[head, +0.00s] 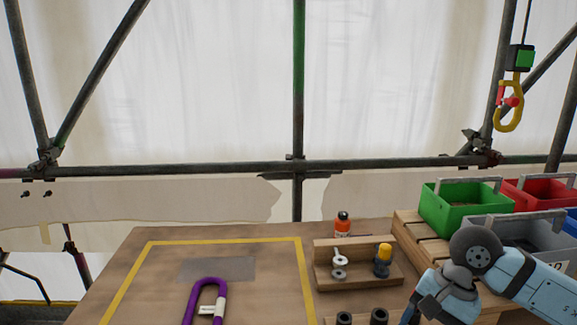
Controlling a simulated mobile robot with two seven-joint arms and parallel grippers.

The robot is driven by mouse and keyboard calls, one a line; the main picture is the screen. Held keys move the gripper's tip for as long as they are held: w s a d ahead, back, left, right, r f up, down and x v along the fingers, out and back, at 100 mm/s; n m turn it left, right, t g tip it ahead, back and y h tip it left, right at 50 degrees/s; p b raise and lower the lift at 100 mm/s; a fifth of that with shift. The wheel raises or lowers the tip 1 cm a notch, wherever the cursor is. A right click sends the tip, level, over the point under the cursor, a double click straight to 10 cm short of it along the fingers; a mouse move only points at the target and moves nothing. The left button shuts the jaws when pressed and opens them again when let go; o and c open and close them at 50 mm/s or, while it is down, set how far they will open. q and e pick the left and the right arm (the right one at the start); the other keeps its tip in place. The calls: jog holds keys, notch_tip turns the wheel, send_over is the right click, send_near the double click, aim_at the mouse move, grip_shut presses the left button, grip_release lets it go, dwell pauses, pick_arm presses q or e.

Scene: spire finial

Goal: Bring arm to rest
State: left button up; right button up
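My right arm (535,283) comes in from the lower right, light blue with dark grey joints. Its hand (440,298) hangs over the right front of the wooden table (140,270). The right gripper points down and its fingertips are cut off by the bottom edge, so I cannot tell whether it is open or holds anything. My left arm and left gripper are not in view.
A purple sling (207,288) lies inside the yellow-taped area. A wooden rack (325,275) holds small hardware, with an orange bottle (343,225) behind it. Green (465,207) and red (540,200) bins stand right. A yellow hook (510,107) hangs upper right.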

jog(key=s+a+r+m+g+y, duration=0.1)
jog(key=s+a+m+y, duration=0.2)
jog(key=a+m+y, duration=0.35)
jog(key=s+a+m+y, duration=0.3)
jog(key=a+m+y, duration=0.1)
jog(key=a+y, duration=0.45)
jog(key=w+d+f+m+t+h, duration=0.1)
jog(key=d+f+m+t+h, duration=0.3)
jog(key=m+t, duration=1)
jog(key=w+d+f+m+t+h, duration=0.2)
jog(key=f+m+t+h, duration=0.35)
jog(key=m, duration=1.65)
jog(key=s+d+f+m+g+h, duration=0.2)
jog(key=s+f+m+g+h, duration=0.1)
jog(key=s+f+m, duration=0.5)
jog(key=s+d+f+m+g+h, duration=0.25)
jog(key=f+m, duration=0.35)
jog(key=f, duration=0.3)
pick_arm(q)
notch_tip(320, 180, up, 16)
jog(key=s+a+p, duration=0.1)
jog(key=p, duration=2.1)
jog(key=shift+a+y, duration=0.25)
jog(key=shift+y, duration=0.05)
pick_arm(e)
notch_tip(320, 180, up, 16)
jog(key=s+d+h, duration=0.1)
jog(key=s, duration=0.1)
jog(key=shift+f+g, duration=0.25)
jog(key=shift+g, duration=0.05)
